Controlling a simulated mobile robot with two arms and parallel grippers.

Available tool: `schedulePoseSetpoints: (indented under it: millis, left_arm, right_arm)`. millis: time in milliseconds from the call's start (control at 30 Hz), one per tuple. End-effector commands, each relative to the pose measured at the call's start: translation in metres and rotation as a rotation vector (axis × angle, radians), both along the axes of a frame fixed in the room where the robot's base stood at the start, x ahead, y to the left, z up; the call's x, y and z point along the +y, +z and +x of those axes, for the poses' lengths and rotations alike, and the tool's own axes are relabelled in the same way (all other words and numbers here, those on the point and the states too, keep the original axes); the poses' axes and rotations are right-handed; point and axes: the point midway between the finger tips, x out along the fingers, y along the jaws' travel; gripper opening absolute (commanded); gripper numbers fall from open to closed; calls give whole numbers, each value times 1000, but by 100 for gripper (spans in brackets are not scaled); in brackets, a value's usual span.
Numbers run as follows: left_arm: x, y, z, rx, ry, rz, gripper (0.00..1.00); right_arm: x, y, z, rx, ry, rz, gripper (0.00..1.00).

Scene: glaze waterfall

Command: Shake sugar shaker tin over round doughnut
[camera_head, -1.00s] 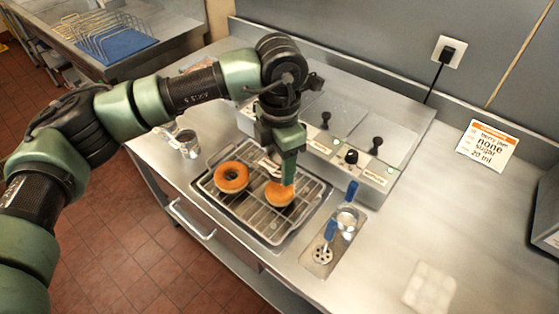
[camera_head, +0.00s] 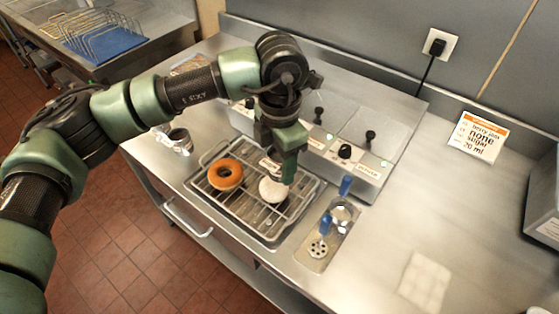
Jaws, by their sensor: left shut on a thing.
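The round doughnut (camera_head: 272,190) lies at the right of the wire rack and now looks white on top. My left gripper (camera_head: 284,175) is just above it, pointing down. It is shut on a small silvery thing (camera_head: 268,164), likely the sugar shaker tin, which is mostly hidden by the gripper. I cannot tell its tilt. My right gripper is not in view.
A brown ring doughnut (camera_head: 226,174) lies left on the wire rack (camera_head: 240,208). A metal cup (camera_head: 181,141) stands left. Blue-handled tools (camera_head: 325,224) sit in a holder at right. A lidded steel unit (camera_head: 345,150) stands behind. A sign (camera_head: 478,137) stands right; counter there is mostly clear.

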Motion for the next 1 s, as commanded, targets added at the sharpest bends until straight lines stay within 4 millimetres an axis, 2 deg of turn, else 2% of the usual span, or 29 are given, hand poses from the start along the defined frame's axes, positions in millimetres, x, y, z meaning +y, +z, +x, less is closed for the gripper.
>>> schedulePoseSetpoints:
  millis: [467,1000]
  left_arm:
    - [0,3,0,-1,0,-1,4]
    - [0,45,0,-1,0,0,4]
  right_arm:
    - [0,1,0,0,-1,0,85]
    - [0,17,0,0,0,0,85]
